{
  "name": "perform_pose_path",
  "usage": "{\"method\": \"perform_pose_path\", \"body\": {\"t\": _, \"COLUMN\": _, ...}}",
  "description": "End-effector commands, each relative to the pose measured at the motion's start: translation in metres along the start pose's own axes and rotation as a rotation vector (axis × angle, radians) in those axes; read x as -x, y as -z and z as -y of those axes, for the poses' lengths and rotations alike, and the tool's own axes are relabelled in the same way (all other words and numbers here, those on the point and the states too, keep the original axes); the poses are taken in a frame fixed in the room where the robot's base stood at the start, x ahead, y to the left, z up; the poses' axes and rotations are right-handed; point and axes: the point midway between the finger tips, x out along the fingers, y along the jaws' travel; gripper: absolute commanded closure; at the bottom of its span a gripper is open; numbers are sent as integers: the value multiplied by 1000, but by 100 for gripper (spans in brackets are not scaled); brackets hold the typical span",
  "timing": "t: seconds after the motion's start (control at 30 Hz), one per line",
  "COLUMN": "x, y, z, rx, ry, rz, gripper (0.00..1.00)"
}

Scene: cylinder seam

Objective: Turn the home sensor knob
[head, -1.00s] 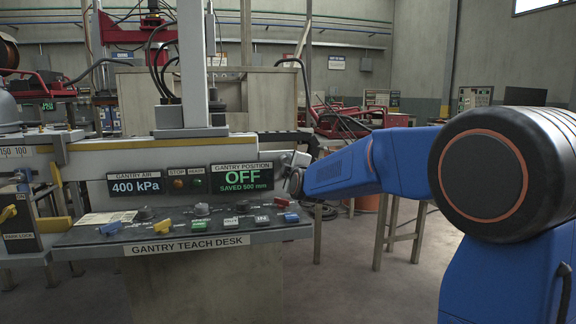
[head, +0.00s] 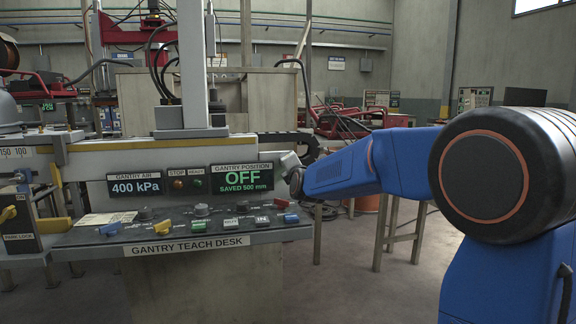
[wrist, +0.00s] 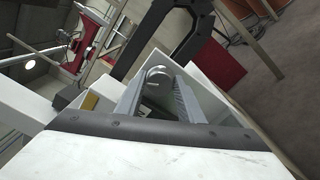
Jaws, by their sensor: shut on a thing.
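The home sensor knob seems to be the round silver part (wrist: 157,75) in the wrist view, held between the two grey fingers of my gripper (wrist: 160,92). Its marks are too small to read. In the head view my gripper (head: 290,161) is at the right end of the gantry beam, beside the position display (head: 241,181). The fingers and knob are too small or hidden to make out there. The display reads OFF, saved 500 mm.
The gantry teach desk (head: 187,245) with several knobs and buttons stands below the beam. The air display (head: 136,187) reads 400 kPa. A black cable chain (head: 290,139) runs just above my gripper. Table legs (head: 383,230) stand to the right, with open floor in front.

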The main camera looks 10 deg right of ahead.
Motion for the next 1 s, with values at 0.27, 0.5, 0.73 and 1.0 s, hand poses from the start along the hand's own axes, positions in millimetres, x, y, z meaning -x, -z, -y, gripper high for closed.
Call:
{"method": "perform_pose_path", "body": {"t": 0.27, "x": 0, "y": 1, "z": 1, "rx": 60, "ry": 3, "rz": -3, "gripper": 88}}
{"method": "perform_pose_path", "body": {"t": 0.5, "x": 0, "y": 2, "z": 2, "rx": 66, "ry": 3, "rz": -3, "gripper": 88}}
{"method": "perform_pose_path", "body": {"t": 0.73, "x": 0, "y": 2, "z": 2, "rx": 65, "ry": 3, "rz": -3, "gripper": 58}}
{"method": "perform_pose_path", "body": {"t": 1.0, "x": 0, "y": 1, "z": 1, "rx": 65, "ry": 2, "rz": -1, "gripper": 58}}
